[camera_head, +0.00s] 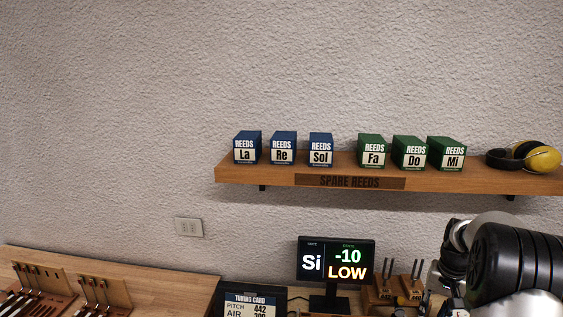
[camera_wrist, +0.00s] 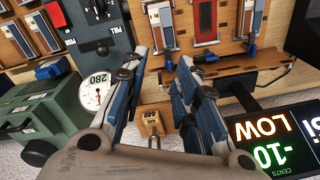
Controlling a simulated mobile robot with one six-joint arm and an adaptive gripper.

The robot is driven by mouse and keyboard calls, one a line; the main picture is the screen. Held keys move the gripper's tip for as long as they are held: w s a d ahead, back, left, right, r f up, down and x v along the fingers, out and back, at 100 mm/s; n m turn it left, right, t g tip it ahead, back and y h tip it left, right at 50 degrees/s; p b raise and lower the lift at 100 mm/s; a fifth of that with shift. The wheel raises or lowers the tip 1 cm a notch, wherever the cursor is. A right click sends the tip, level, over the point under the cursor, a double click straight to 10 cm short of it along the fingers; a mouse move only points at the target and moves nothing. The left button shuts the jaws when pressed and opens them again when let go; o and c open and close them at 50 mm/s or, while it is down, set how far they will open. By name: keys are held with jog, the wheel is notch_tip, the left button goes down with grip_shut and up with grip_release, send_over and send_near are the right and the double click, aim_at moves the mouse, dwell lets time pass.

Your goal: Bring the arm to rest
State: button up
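My gripper (camera_wrist: 162,64) shows in the wrist view with its two blue-and-grey fingers spread apart. Nothing is held between them. Past the gap are a wooden block marked 440 (camera_wrist: 150,122) and a wooden board carrying metal parts (camera_wrist: 205,20). My arm (camera_head: 510,265) enters the head view at the lower right. Its gripper end cannot be made out there.
A display (camera_head: 336,262) reading Si, -10, LOW stands near my arm; it also shows in the wrist view (camera_wrist: 270,140). A green device with a gauge (camera_wrist: 95,97) lies left of the fingers. A shelf (camera_head: 245,176) holds several reed boxes and earmuffs (camera_head: 540,157).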

jog(key=s+a+r+n+t+b, duration=0.1)
jog(key=s+a+r+n+b, duration=0.15)
jog(key=a+r, duration=0.5)
jog(key=s+a+r+n+t+b, duration=0.15)
jog(key=s+a+r, duration=0.25)
jog(key=a, duration=0.6)
jog(key=s+a+f+n+b, duration=0.1)
jog(key=s+a+b, duration=0.1)
jog(key=s+a, duration=0.4)
jog(key=s+a+f+n+t+b, duration=0.1)
jog(key=s+a, duration=0.5)
jog(key=s, duration=0.8)
jog(key=shift+a+f+n+b, duration=0.35)
jog(key=shift+f+n+b, duration=0.3)
jog(key=shift+b, duration=0.2)
